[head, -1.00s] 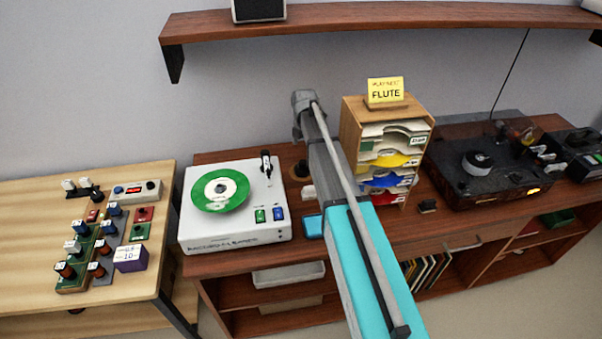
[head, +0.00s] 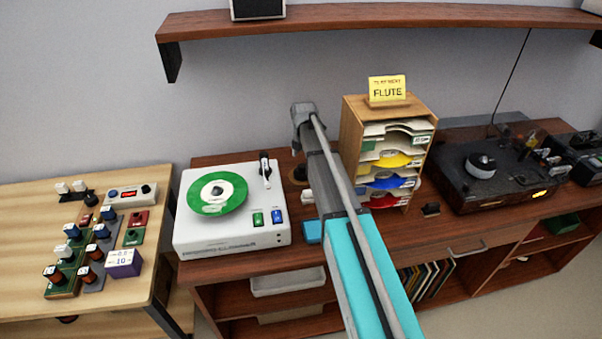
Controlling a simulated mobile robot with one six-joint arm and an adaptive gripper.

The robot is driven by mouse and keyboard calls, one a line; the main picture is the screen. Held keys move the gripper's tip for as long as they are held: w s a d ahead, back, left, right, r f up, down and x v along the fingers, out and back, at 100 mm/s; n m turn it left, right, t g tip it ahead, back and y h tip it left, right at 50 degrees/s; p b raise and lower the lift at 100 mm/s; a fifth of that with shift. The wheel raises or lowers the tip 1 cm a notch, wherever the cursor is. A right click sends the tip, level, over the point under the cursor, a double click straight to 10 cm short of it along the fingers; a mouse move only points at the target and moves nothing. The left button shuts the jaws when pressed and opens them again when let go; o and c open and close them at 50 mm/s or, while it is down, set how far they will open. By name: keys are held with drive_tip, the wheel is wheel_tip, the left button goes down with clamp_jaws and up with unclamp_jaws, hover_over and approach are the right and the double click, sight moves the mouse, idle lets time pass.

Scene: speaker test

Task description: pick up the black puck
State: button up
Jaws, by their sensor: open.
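My arm rises from the bottom middle and crosses in front of the cabinet, ending in a grey joint below the shelf. My gripper's fingers do not show.
A white record player (head: 240,229) with a green disc (head: 235,200) stands left of my arm. A wooden rack (head: 350,133) of coloured sleeves with a FLUTE sign (head: 387,91) stands right of it. A shelf (head: 350,23) hangs above. A light table (head: 30,215) holds small control blocks.

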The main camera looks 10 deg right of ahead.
sight(303, 165)
drive_tip(key=shift+f, duration=0.1)
drive_tip(key=f+b, duration=0.3)
drive_tip(key=shift+s+a+f+b, duration=0.2)
drive_tip(key=shift+s+b, duration=0.1)
drive_tip(key=shift+f+b, duration=0.85)
drive_tip(key=c, duration=1)
drive_tip(key=shift+r, duration=0.2)
wheel_tip(303, 165, up, 10)
drive_tip(key=p, duration=1)
drive_tip(key=shift+f, duration=0.15)
